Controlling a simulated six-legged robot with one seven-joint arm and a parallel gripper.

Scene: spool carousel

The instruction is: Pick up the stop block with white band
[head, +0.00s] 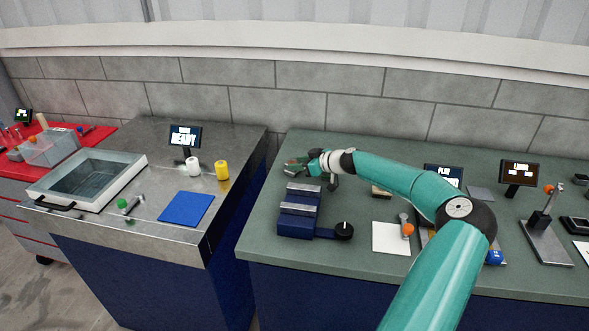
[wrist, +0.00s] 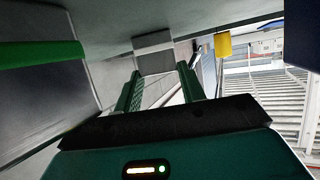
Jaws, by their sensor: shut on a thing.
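My gripper (head: 310,163) is over the back left of the green bench in the head view. In the wrist view my gripper (wrist: 159,72) has its two green fingers on either side of a grey block with a pale band, the stop block with white band (wrist: 154,60). The fingers are shut on it. The block is hard to make out in the head view, hidden by my gripper. A dark block with a green band (wrist: 40,52) fills the left of the wrist view, close beside my gripper.
A blue vise-like fixture (head: 296,228) with a black knob stands in front of my gripper. A white card (head: 390,240) lies to its right. The steel bench on the left holds a blue mat (head: 187,208), a yellow spool (head: 222,170) and a white spool (head: 193,168).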

